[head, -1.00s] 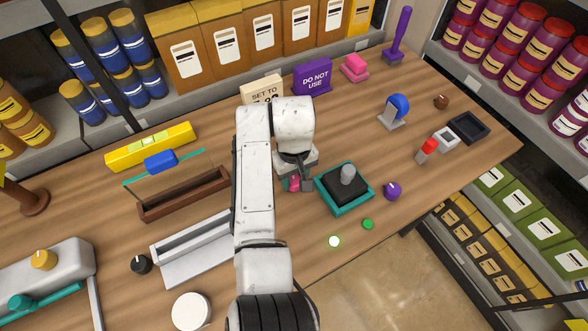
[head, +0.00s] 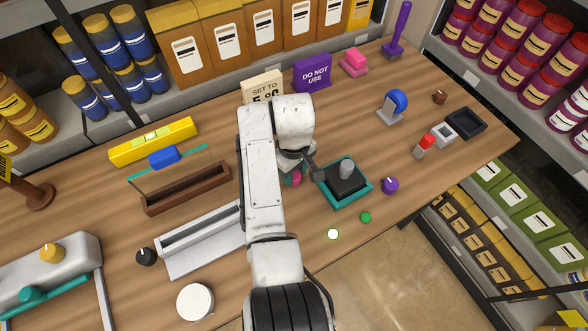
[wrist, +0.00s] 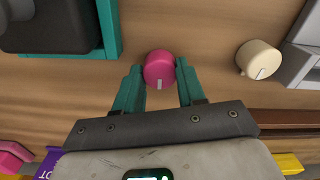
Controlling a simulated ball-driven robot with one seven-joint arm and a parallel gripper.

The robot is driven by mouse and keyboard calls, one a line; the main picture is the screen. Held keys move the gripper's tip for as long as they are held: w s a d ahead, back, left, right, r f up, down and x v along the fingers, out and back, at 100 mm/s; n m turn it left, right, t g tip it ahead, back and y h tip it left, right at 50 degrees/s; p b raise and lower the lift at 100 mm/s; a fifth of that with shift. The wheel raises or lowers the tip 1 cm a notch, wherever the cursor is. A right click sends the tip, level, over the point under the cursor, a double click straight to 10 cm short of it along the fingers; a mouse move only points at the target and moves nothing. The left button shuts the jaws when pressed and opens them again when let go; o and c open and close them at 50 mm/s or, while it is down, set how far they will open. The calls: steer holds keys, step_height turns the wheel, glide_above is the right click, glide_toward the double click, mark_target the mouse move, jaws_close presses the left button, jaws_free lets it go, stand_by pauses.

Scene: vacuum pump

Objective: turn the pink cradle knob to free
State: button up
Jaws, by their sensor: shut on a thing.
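The pink knob (wrist: 160,70) stands on the wooden table. A pale pointer line on its top points toward my gripper's palm in the wrist view. My gripper (wrist: 161,82) has its two teal fingers on either side of the knob, shut on it. In the head view the pink knob (head: 295,179) shows only partly below my wrist, and my arm hides most of the fingers.
A teal-edged black cradle with a grey post (head: 346,182) stands just right of the knob. A purple knob (head: 390,186), a green button (head: 365,217) and a lit button (head: 333,234) are near the front edge. A cream knob (wrist: 258,60) is on the other side.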

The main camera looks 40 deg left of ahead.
mark_target(294, 174)
steer(key=o, duration=1.1)
steer(key=shift+c, duration=0.2)
steer(key=shift+r, duration=0.1)
step_height(294, 174, up, 11)
steer(key=b, duration=0.1)
steer(key=shift+f, duration=0.25)
